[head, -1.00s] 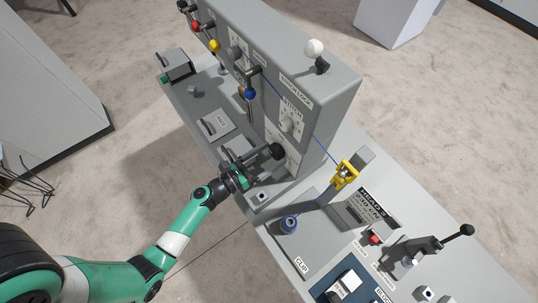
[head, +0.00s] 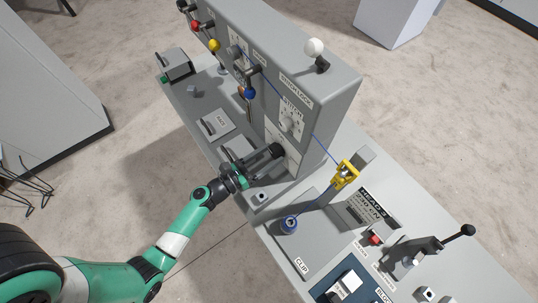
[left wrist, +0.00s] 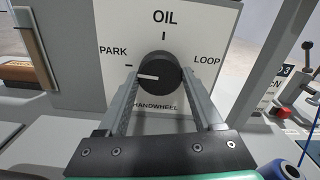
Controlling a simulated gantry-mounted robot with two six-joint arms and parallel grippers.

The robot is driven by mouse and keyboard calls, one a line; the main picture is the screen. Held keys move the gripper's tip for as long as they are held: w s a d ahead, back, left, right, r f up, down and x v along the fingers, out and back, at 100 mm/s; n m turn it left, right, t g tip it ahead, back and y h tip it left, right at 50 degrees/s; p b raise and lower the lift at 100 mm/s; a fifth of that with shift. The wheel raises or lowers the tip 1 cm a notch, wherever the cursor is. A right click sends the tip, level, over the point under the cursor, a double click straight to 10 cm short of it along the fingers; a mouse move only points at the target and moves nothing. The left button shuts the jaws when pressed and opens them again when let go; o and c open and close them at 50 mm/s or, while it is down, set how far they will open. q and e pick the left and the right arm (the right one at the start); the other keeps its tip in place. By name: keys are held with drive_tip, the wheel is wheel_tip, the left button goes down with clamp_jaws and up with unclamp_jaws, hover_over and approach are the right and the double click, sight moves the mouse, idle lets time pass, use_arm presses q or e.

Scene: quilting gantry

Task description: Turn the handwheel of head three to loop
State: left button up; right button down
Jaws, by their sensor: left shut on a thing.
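The handwheel (left wrist: 158,78) is a round black knob on a white plate (left wrist: 215,35) with the words PARK at left, OIL at top and LOOP at right. Its white pointer mark points left, a little below the PARK tick. In the head view the handwheel (head: 278,149) sticks out low on the near end of the grey machine head. My left gripper (head: 270,157) is shut on it, with one finger on each side of the knob in the left wrist view. My right gripper is in neither view.
The tall grey housing (head: 300,75) stands behind the knob. A black-knobbed lever (head: 466,231) is at far right.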

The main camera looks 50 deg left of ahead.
use_arm(q)
drive_tip(key=m+b, duration=0.2)
drive_tip(key=m, duration=0.2)
drive_tip(key=shift+f+m, duration=0.1)
drive_tip(key=shift+m, duration=0.3)
drive_tip(key=m+b, duration=0.2)
drive_tip(key=m, duration=0.2)
drive_tip(key=m+b, duration=0.1)
drive_tip(key=m, duration=0.3)
drive_tip(key=shift+b, duration=0.35)
drive_tip(key=m+b, duration=0.2)
drive_tip(key=m, duration=0.2)
drive_tip(key=shift+m, duration=0.3)
drive_tip(key=m+b, duration=0.2)
drive_tip(key=m, duration=0.2)
drive_tip(key=shift+m, duration=0.3)
drive_tip(key=m+b, duration=0.3)
drive_tip(key=m, duration=0.1)
drive_tip(key=shift+m, duration=0.3)
drive_tip(key=m+b, duration=0.2)
drive_tip(key=m, duration=0.2)
drive_tip(key=shift+m+b, duration=1.15)
drive_tip(key=shift+m, duration=1.05)
drive_tip(key=shift+r, duration=0.2)
